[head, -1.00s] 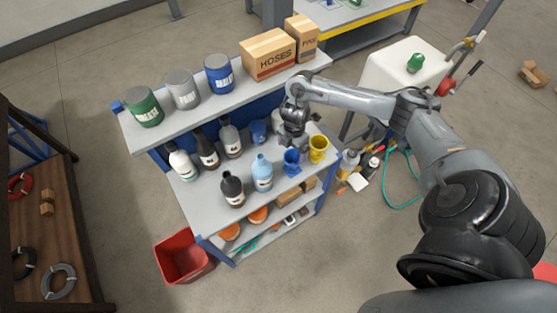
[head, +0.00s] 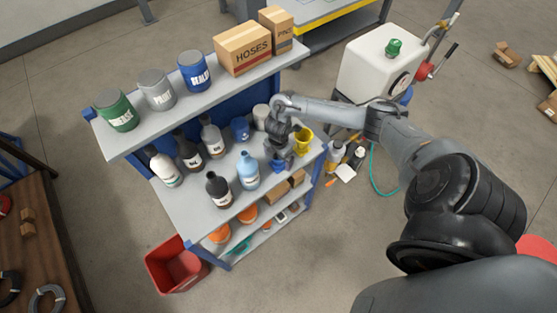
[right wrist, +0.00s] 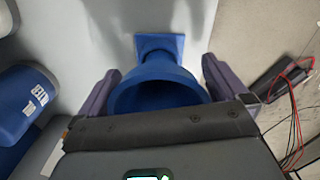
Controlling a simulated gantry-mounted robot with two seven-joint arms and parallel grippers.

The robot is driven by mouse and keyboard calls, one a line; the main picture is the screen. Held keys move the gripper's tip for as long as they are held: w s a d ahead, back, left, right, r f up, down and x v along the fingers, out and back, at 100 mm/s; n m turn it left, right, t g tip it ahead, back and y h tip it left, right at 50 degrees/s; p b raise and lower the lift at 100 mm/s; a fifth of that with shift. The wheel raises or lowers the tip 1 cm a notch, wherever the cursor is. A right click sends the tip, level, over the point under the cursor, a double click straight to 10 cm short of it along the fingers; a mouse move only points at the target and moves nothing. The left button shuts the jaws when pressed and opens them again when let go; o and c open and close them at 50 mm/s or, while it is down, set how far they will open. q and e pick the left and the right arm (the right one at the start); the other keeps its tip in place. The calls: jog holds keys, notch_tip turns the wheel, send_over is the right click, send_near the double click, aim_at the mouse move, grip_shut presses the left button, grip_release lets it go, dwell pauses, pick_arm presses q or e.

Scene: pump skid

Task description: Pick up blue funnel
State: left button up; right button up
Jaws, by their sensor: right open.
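The blue funnel (head: 280,168) stands on the middle shelf, near its right end, partly hidden by my right gripper (head: 278,152). In the right wrist view the blue funnel (right wrist: 160,82) sits between the two fingers of my right gripper (right wrist: 160,70), with its square blue end beyond them. A finger is on each side of the funnel, and the jaws are open. I cannot tell whether either finger touches it. My left gripper is not in view.
A yellow vessel (head: 304,138) stands close to the right of the gripper. A light blue bottle (head: 248,172) and a dark bottle (head: 218,190) stand to the left. The upper shelf (head: 213,87) with cans and boxes rises behind.

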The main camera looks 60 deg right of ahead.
jog(key=shift+c, duration=0.5)
jog(key=c, duration=1)
jog(key=shift+c, duration=0.3)
jog(key=shift+r, duration=0.75)
notch_tip(320, 180, up, 2)
jog(key=shift+r+p, duration=0.25)
jog(key=shift+p, duration=0.1)
jog(key=s+d+r, duration=0.5)
jog(key=s+r, duration=0.1)
jog(key=s, duration=0.2)
jog(key=shift+s+d+p, duration=0.15)
jog(key=shift+s+p, duration=0.1)
jog(key=shift+p, duration=0.1)
jog(key=shift+s+d+r, duration=0.35)
jog(key=shift+s+r, duration=0.1)
jog(key=shift+s, duration=0.2)
